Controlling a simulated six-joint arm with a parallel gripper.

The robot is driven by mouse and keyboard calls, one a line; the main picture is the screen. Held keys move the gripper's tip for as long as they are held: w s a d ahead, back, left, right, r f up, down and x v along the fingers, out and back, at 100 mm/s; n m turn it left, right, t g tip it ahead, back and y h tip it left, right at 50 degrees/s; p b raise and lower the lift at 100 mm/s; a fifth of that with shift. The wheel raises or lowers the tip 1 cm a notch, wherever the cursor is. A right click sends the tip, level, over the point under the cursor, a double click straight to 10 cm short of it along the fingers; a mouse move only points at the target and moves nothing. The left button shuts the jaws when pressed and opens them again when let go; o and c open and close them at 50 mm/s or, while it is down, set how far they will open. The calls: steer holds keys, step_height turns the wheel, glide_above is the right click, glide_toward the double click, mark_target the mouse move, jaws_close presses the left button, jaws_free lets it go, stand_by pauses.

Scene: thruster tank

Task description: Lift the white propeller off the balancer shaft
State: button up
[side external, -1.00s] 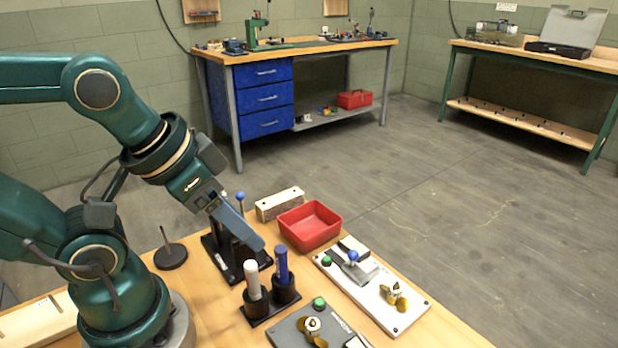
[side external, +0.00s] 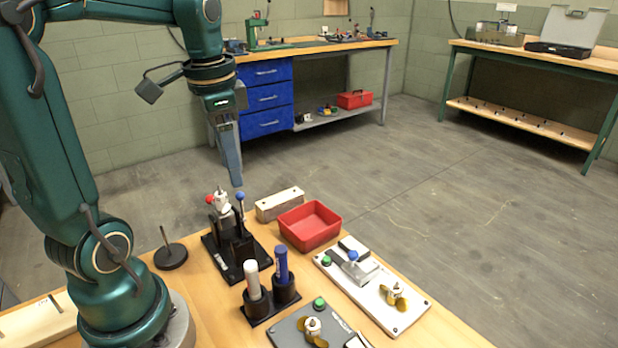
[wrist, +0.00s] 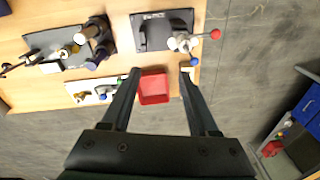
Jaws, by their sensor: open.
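The white propeller (side external: 221,203) sits high on the balancer (side external: 228,268), a black stand and base at the table's back left. In the wrist view the propeller (wrist: 180,43) shows as a white hub at the right end of the black base (wrist: 148,38). A red ball (wrist: 215,34) and a blue ball (wrist: 194,61) are beside it. The shaft is mostly hidden. My gripper (side external: 238,184) hangs pointing down, above and slightly right of the propeller in the side view. In the wrist view my gripper (wrist: 159,72) is open and empty, with the propeller beyond its fingertips.
A red tray (side external: 310,242) is right of the balancer, with a pale block (side external: 280,205) behind it. White (side external: 254,280) and blue (side external: 281,263) cylinders stand in black holders in front. Plates with brass propellers lie front right. A round black stand (side external: 170,257) is at left.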

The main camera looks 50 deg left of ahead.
mark_target(219, 187)
steer(key=a, duration=0.1)
steer(key=a+f+n, duration=0.1)
steer(key=a, duration=0.1)
steer(key=a+f+n+g, duration=0.1)
steer(key=shift+s+a+h, duration=0.3)
steer(key=shift+s+a, duration=0.05)
steer(key=shift+s, duration=0.05)
steer(key=shift+f, duration=2.6)
jaws_close()
